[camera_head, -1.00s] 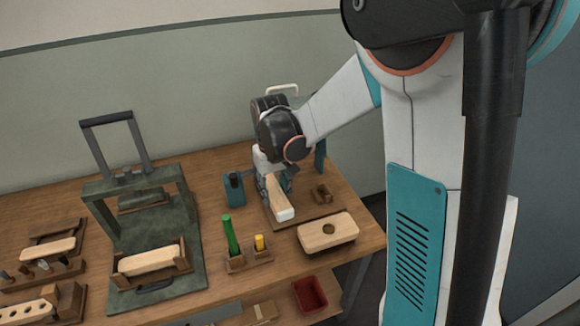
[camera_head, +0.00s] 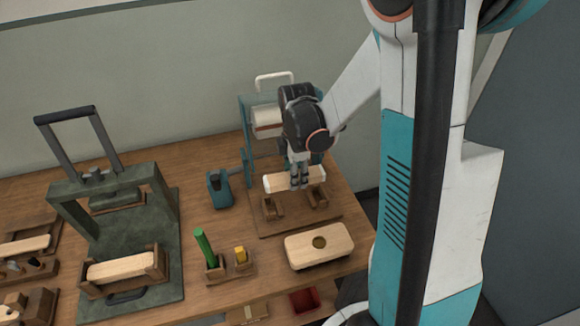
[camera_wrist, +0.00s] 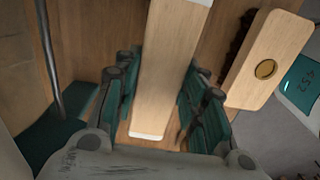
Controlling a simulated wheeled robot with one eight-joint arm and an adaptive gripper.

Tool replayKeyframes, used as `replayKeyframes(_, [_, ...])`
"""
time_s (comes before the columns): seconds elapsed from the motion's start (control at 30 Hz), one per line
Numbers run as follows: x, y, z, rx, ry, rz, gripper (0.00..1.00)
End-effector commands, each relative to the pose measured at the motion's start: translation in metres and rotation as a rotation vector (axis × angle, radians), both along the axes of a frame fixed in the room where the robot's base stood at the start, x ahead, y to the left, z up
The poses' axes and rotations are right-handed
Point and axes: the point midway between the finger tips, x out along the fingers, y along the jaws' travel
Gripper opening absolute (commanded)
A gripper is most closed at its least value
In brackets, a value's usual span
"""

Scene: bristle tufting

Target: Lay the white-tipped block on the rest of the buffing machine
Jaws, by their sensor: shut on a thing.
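The white-tipped block (camera_head: 278,184) is a pale wooden bar with white ends, held level across my gripper (camera_head: 299,176). In the wrist view, the block (camera_wrist: 166,70) runs lengthwise between the teal fingers of my gripper (camera_wrist: 160,85), which is shut on it. The buffing machine (camera_head: 246,130) is a teal frame with a white-and-red roller and a white handle, partly behind my arm. Its rest is two small brown wooden cradles, left (camera_head: 271,208) and right (camera_head: 318,196), on a wooden base. The block is over both cradles; it looks slightly above them, but contact is unclear.
A pale block with a round hole (camera_head: 300,252) lies in front of the base. A holder with green (camera_head: 205,248) and yellow pegs and a blue container (camera_head: 219,189) stand to the left. A dark green press (camera_head: 150,220) stands farther left.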

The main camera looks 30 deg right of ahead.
Motion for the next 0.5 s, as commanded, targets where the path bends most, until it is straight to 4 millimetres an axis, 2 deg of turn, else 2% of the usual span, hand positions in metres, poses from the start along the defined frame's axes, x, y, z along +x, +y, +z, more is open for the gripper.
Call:
replayKeyframes(0.27, [-0.001,-0.002,-0.009,0.0,0.0,0.03,0.1])
replayKeyframes(0.5, [-0.001,-0.002,-0.03,0.0,0.0,0.029,0.1])
